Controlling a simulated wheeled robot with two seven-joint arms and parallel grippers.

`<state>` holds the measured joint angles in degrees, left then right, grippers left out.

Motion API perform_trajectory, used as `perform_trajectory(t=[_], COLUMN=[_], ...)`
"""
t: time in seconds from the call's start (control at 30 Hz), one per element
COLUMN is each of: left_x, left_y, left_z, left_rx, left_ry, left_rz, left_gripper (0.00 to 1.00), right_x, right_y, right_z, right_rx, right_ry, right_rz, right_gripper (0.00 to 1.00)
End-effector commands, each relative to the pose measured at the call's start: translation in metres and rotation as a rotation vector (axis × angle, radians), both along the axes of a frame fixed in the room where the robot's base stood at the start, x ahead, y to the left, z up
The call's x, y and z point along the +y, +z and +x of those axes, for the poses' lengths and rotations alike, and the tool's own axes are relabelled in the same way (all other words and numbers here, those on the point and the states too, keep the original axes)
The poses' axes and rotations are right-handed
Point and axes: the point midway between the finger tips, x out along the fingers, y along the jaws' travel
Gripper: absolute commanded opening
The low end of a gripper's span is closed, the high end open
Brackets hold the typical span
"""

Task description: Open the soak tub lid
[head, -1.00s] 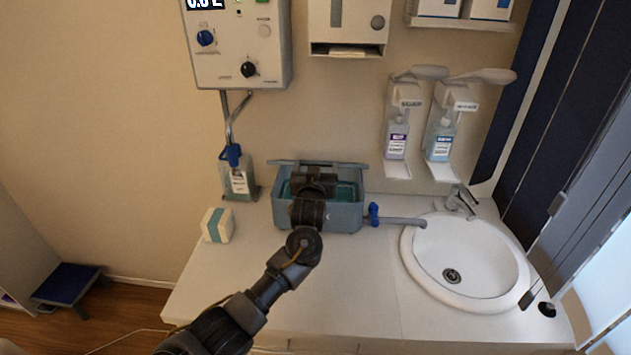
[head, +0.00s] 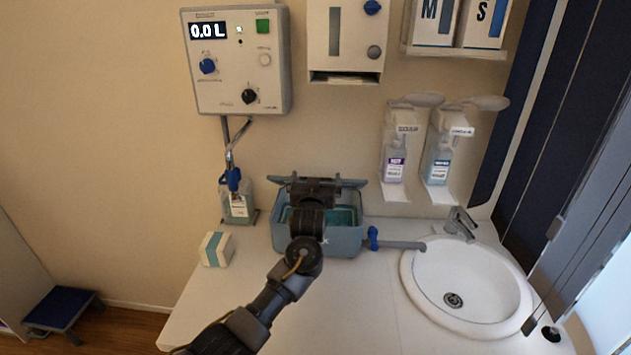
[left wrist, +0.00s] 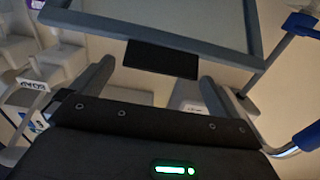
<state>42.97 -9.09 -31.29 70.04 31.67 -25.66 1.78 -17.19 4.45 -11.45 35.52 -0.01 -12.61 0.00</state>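The soak tub (head: 345,240) is a grey-blue box on the counter with teal inside. Its lid (head: 347,183) stands raised along the back rim, and the tub's top is open. My left gripper (head: 315,187) is over the tub at the lid and hides part of both. In the left wrist view, the grey-framed lid panel (left wrist: 190,22) with a dark tab (left wrist: 160,59) is just beyond my gripper (left wrist: 157,76). The two fingers are spread apart with nothing visible clamped between them. Contact with the lid cannot be told. My right gripper is not in view.
A blue-handled drain pipe (head: 400,244) leads from the tub to the round sink (head: 470,280). A white-and-teal block (head: 216,249) and a bottle (head: 238,208) stand at the left. Wall dispensers (head: 395,165) hang behind. The front counter (head: 350,310) is clear.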

Motion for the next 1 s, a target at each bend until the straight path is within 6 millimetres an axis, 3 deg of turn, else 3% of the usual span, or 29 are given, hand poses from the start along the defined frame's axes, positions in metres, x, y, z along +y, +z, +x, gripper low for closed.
perform_trajectory(t=[0.33,0.8,1.0], left_x=[-0.001,-0.001,0.0], left_y=[-0.004,-0.003,-0.001], left_z=[-0.012,-0.091,-0.107], left_rx=[0.003,0.0,0.001], left_ry=[-0.001,-0.002,0.0], left_rz=[0.0,-0.003,-0.001], left_gripper=[1.0,1.0,1.0], right_x=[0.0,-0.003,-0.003], right_y=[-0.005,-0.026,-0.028], right_z=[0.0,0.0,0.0], right_rx=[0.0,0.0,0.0], right_ry=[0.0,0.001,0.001], right_rz=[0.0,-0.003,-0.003], right_gripper=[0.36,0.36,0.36])
